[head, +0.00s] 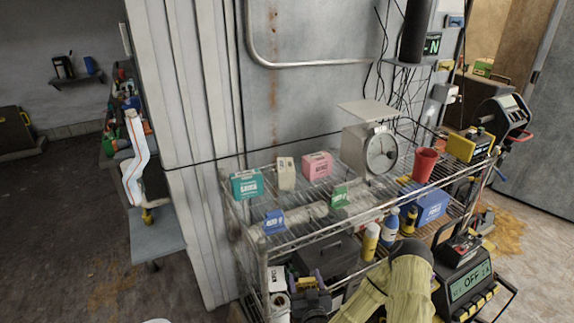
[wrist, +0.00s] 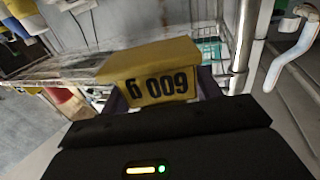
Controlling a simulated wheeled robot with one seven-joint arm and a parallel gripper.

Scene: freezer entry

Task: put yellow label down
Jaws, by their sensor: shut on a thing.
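The yellow label (wrist: 158,86) is a small yellow block with black characters on its near face, in the middle of the wrist view. My gripper (wrist: 162,98) is shut on it, with dark fingers at its two sides. The label appears held off the rack, near the rack's corner post. In the head view I cannot make out the label clearly; my gripper seems to be the dark shape low by the rack's left front. The wire rack (head: 330,222) bears blue (head: 274,222) and green (head: 340,196) labels along its top shelf's front.
On the top shelf stand teal (head: 247,184), cream (head: 286,173) and pink (head: 317,165) boxes, a dial scale (head: 376,152) and a red cup (head: 424,164). Bottles (head: 389,228) and a blue box (head: 432,207) sit below. Open floor lies left of the wall.

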